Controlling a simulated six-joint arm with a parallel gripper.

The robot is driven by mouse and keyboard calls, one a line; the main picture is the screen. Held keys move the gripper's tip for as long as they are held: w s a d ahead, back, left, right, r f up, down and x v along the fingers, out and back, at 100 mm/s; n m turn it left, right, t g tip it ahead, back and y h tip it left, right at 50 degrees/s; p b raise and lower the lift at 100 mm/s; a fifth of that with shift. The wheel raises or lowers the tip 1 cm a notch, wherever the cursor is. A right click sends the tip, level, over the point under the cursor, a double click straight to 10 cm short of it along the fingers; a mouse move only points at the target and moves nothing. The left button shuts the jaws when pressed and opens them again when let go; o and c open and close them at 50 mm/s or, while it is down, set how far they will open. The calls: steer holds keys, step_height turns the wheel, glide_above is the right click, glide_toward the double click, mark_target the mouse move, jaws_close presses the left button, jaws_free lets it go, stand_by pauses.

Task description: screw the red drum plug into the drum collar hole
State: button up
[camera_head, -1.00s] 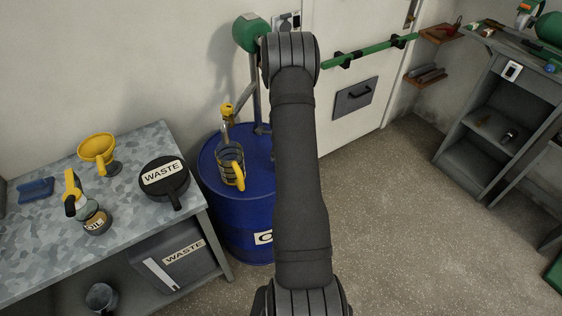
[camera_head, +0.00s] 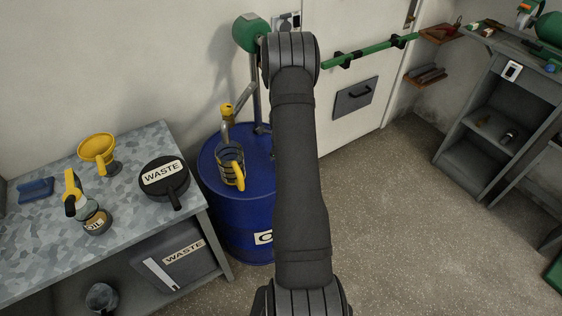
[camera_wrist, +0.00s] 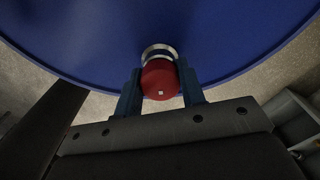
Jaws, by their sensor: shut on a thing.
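In the wrist view, the red drum plug (camera_wrist: 160,82) sits between the two blue fingers of my gripper (camera_wrist: 160,90), which is shut on it. Just beyond the plug is the silvery drum collar (camera_wrist: 158,50) near the edge of the blue drum (camera_wrist: 180,20). The plug overlaps the collar's near side in this view, and the hole is hidden, so I cannot tell how deep the plug sits. In the head view the blue drum (camera_head: 236,220) stands beside the bench. My arm hides its right side, the plug and the gripper there.
A measuring jug with a yellow handle (camera_head: 230,168) stands on the drum under a yellow-topped pump spout (camera_head: 227,112). The bench (camera_head: 120,230) at left holds a yellow funnel (camera_head: 98,148), an oil bottle (camera_head: 95,218) and a black waste pan (camera_head: 163,178).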

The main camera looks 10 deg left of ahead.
steer(key=shift+m, duration=0.8)
steer(key=shift+m, duration=0.9)
steer(key=shift+m, duration=0.8)
steer(key=shift+m, duration=0.9)
